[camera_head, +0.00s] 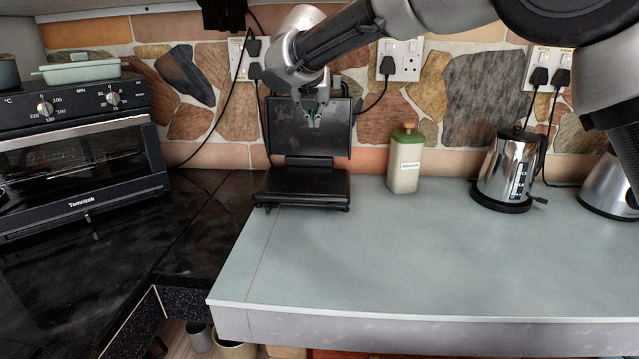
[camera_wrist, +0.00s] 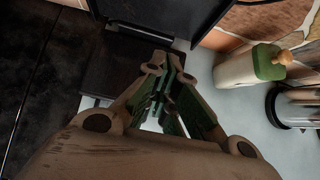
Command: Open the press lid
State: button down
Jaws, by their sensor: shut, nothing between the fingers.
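The black press (camera_head: 302,184) stands on the counter against the brick wall. Its lid (camera_head: 337,139) is up, standing roughly upright behind the flat lower plate. My gripper (camera_head: 314,122) is in front of the raised lid, near its upper part, and hides some of it. I cannot tell whether the fingertips touch the lid. In the wrist view my gripper (camera_wrist: 160,103) has its fingers together with nothing held, above the dark lower plate (camera_wrist: 118,72) of the press.
A toaster oven (camera_head: 80,150) stands at the left. A cream bottle with a green cap (camera_head: 404,165) is right of the press, then a steel kettle (camera_head: 506,165). Plugged sockets (camera_head: 400,62) are on the wall. The light counter (camera_head: 430,260) in front is clear.

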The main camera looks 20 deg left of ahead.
jog(key=s+d+f+t, duration=0.1)
jog(key=s+f+t, duration=0.1)
jog(key=s+f, duration=0.2)
jog(key=s+f+t+y, duration=0.1)
jog(key=s+f, duration=0.3)
jog(key=f, duration=0.5)
jog(key=shift+d+f+t, duration=0.3)
jog(key=shift+d+t, duration=0.1)
